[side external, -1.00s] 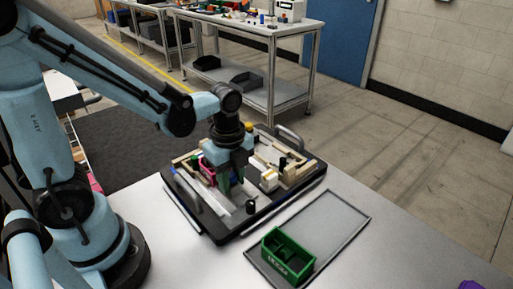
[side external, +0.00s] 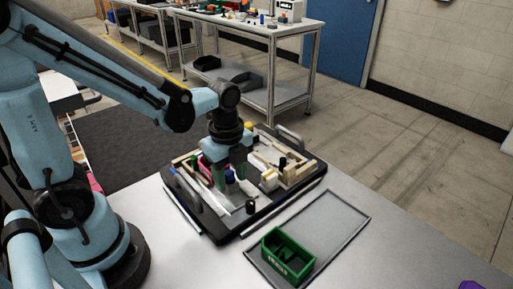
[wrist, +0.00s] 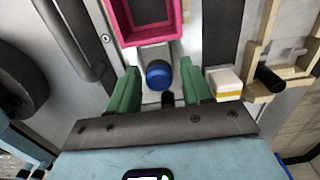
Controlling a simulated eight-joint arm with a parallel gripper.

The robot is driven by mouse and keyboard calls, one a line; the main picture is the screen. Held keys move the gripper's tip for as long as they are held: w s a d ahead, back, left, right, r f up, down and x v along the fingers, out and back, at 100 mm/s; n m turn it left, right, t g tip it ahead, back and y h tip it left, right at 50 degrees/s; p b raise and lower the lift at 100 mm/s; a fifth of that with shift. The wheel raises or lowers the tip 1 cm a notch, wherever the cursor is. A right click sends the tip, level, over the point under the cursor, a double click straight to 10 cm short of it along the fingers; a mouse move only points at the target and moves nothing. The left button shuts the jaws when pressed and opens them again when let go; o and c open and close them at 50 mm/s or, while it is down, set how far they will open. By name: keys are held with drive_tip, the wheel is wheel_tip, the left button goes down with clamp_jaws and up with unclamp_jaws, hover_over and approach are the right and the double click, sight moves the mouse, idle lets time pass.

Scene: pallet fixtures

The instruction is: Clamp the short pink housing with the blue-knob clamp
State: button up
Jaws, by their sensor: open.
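The pink housing (wrist: 147,36) is a hollow box on the pallet fixture (side external: 215,234), at the top of the wrist view. In the side view, only part of the pink housing (side external: 205,171) shows beside my gripper. The blue knob (wrist: 158,75) of the clamp stands just below the housing in the wrist view, and the blue knob (side external: 229,177) also shows in the side view. My gripper (wrist: 160,83) is open, with one green finger on each side of the knob and gaps between. The clamp's lower parts are mostly hidden.
A white block with a yellow band (wrist: 225,84) and wooden pieces (wrist: 262,88) stand right of the fingers in the wrist view. A black knob (side external: 251,207) is at the near fixture edge. A green bin (side external: 288,259) stands on a grey tray (side external: 345,222).

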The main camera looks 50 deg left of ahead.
drive_tip(key=shift+r, duration=3.65)
drive_tip(key=n+t, duration=0.1)
drive_tip(key=n, duration=0.1)
drive_tip(key=n+t, duration=0.1)
drive_tip(key=n, duration=0.2)
drive_tip(key=shift+s+a+r, duration=0.15)
drive_tip(key=shift+a+r, duration=0.05)
drive_tip(key=n+t, duration=0.1)
drive_tip(key=n, duration=0.1)
drive_tip(key=n+t, duration=0.1)
drive_tip(key=n, duration=0.1)
drive_tip(key=shift+a+r+n, duration=0.15)
drive_tip(key=shift+n, duration=0.25)
drive_tip(key=n, duration=0.2)
drive_tip(key=n+t, duration=0.1)
drive_tip(key=n, duration=0.1)
drive_tip(key=shift+a+r+t, duration=0.15)
drive_tip(key=shift+t, duration=0.15)
drive_tip(key=n, duration=0.2)
drive_tip(key=n+t, duration=0.1)
drive_tip(key=n, duration=0.1)
drive_tip(key=shift+a+r+t, duration=0.1)
drive_tip(key=shift+r+t, duration=0.1)
drive_tip(key=shift+t, duration=0.1)
